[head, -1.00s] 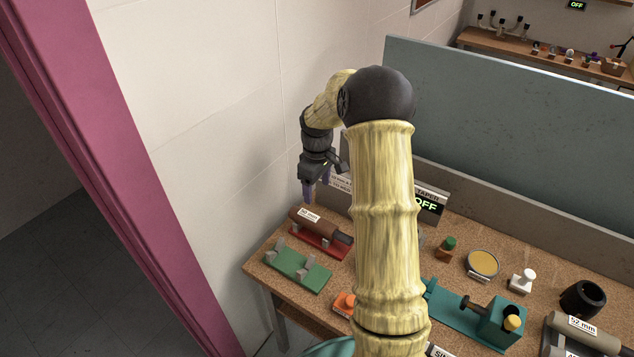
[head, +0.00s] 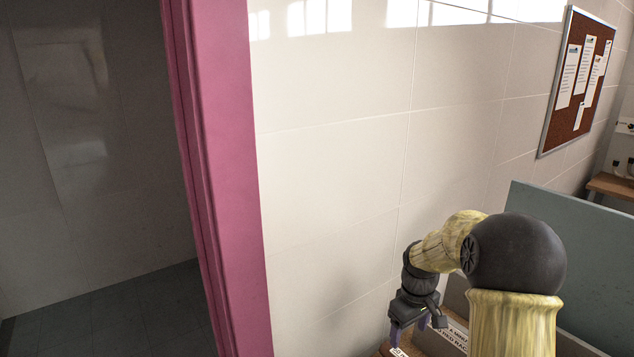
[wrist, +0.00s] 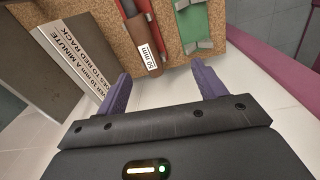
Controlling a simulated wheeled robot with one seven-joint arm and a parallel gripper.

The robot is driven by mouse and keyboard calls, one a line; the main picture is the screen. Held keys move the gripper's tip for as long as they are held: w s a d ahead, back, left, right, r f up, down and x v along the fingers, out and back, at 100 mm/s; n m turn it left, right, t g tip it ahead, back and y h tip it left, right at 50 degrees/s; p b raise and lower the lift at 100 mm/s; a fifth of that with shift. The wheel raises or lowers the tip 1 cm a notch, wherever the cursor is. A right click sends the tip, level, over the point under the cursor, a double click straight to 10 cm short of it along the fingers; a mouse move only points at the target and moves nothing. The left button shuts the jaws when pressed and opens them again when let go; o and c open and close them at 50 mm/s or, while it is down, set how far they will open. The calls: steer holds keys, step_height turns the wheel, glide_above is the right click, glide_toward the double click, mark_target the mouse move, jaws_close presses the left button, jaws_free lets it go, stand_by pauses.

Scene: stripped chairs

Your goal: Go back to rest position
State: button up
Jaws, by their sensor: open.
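My gripper (head: 420,327) is at the lower right of the head view, near the wall, with its fingers pointing down. It also shows in the wrist view (wrist: 160,92), where its two purple fingers stand wide apart with nothing between them. Beyond the fingers, the wrist view shows the cork-topped bench (wrist: 95,40). On it is a brown cylinder (wrist: 141,35) with a "50 mm" label, in a red holder (wrist: 153,8). A green holder (wrist: 193,22) beside it is empty. The gripper is apart from these.
A sign board (wrist: 70,65) stands by the left finger. The pale wall (head: 330,180) is close to my gripper. A pink door frame (head: 228,180) stands left, with a dark opening beyond. A grey-green partition (head: 580,250) and a notice board (head: 580,80) are at right.

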steer(key=s+a+r+m+t, duration=0.1)
steer(key=s+a, duration=0.3)
steer(key=s, duration=0.5)
steer(key=s+a+r+m+t, duration=0.1)
steer(key=s+a+m, duration=0.3)
steer(key=s, duration=0.6)
steer(key=shift+s+m, duration=0.25)
steer(key=shift+m, duration=0.05)
steer(key=shift+c, duration=0.2)
